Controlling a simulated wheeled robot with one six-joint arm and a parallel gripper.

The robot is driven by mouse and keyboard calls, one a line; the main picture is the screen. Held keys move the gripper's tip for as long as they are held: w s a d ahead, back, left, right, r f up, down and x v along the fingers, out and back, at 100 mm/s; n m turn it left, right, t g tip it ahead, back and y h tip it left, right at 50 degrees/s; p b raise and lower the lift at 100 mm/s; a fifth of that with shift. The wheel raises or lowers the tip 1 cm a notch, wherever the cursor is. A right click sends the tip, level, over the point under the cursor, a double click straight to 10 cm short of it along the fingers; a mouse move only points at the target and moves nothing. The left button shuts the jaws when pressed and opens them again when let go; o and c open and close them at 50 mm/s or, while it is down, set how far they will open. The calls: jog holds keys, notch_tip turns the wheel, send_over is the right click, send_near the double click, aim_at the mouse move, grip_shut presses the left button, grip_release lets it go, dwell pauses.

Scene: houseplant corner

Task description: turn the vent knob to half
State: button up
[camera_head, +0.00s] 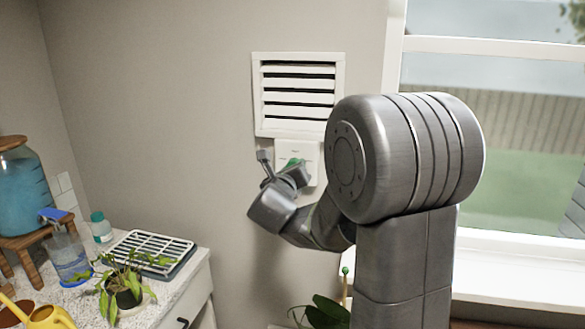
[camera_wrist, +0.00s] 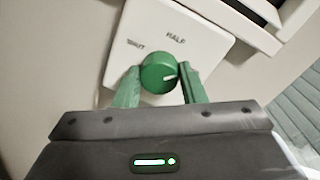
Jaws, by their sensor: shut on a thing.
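The vent knob (camera_wrist: 158,73) is round and green, with a white mark that points to the right in the wrist view. It sits on a white plate (camera_wrist: 198,45) printed SHUT at the left and HALF at the upper middle. In the head view the plate (camera_head: 313,152) is on the wall under the white slatted vent (camera_head: 299,93), which shows dark gaps between its slats. My gripper (camera_wrist: 159,72) is shut on the knob, one green finger on each side. In the head view my gripper (camera_head: 287,174) partly hides the knob.
A counter at the lower left holds a white rack (camera_head: 148,252), a potted plant (camera_head: 124,293), a yellow watering can (camera_head: 48,316), a clear jug (camera_head: 70,262), a small bottle (camera_head: 101,230) and a blue-filled dispenser (camera_head: 24,190). A window (camera_head: 500,150) is at the right. The wall around the vent is bare.

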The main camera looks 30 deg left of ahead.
jog(key=n+p, duration=0.4)
jog(key=n, duration=0.4)
jog(key=shift+a+n, duration=0.1)
jog(key=shift+n, duration=0.2)
jog(key=shift+p, duration=0.3)
jog(key=o, duration=1)
jog(key=b+v, duration=0.2)
jog(key=v, duration=1.2)
jog(key=shift+r, duration=0.15)
jog(key=shift+a, duration=0.15)
